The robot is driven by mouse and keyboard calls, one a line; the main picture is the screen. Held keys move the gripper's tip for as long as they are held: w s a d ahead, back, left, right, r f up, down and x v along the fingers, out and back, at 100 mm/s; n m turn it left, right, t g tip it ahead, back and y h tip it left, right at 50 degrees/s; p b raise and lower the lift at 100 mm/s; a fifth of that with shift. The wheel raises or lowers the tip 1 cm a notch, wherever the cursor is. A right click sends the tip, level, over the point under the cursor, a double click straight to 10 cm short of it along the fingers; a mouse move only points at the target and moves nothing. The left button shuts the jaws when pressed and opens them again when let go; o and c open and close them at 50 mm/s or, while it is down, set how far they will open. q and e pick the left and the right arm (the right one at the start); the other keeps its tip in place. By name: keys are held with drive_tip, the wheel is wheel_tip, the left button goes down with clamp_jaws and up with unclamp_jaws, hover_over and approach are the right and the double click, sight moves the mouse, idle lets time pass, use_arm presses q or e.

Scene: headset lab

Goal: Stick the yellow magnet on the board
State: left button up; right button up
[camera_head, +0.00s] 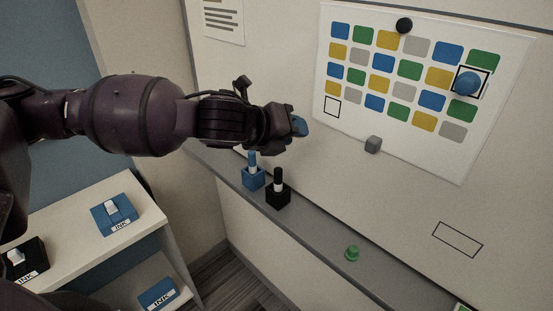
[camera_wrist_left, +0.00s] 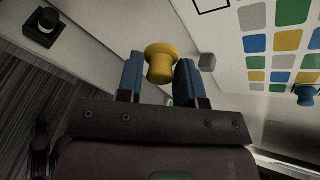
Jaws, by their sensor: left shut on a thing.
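My left gripper (camera_wrist_left: 160,78) is shut on the yellow magnet (camera_wrist_left: 161,62), which sits between the two blue fingertips in the left wrist view. In the head view my left gripper (camera_head: 299,126) is in front of the whiteboard (camera_head: 260,70), above the ledge and left of the coloured chart; the magnet is hidden there. I cannot tell whether the magnet touches the board. My right gripper does not show.
The chart (camera_head: 455,160) is held by black (camera_head: 404,26) and grey (camera_head: 373,144) magnets; a blue magnet (camera_head: 467,84) sits on it. The ledge (camera_head: 310,224) carries a blue holder (camera_head: 253,178), a black holder (camera_head: 278,196) and a green magnet (camera_head: 352,253). An empty outlined rectangle (camera_head: 457,240) is lower right.

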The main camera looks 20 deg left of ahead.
use_arm(q)
drive_tip(key=shift+d+r+m+h, duration=0.2)
drive_tip(key=shift+r+m+h, duration=0.3)
drive_tip(key=shift+r+h, duration=0.1)
drive_tip(key=shift+s+d+t+h, duration=0.1)
drive_tip(key=shift+s+t+h, duration=0.05)
drive_tip(key=shift+t+h, duration=0.15)
drive_tip(key=shift+d+r+m+t+h, duration=0.2)
drive_tip(key=shift+m+t+h, duration=0.2)
drive_tip(key=shift+t+h, duration=0.15)
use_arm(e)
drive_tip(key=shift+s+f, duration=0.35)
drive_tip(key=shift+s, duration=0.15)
use_arm(q)
drive_tip(key=w, duration=0.2)
drive_tip(key=w+d, duration=0.1)
drive_tip(key=w, duration=0.1)
drive_tip(key=w+d+b, duration=0.1)
drive_tip(key=w, duration=0.1)
drive_tip(key=shift+w+d, duration=0.1)
drive_tip(key=shift+w, duration=0.05)
drive_tip(key=shift+w+d, duration=0.2)
drive_tip(key=shift+w, duration=0.35)
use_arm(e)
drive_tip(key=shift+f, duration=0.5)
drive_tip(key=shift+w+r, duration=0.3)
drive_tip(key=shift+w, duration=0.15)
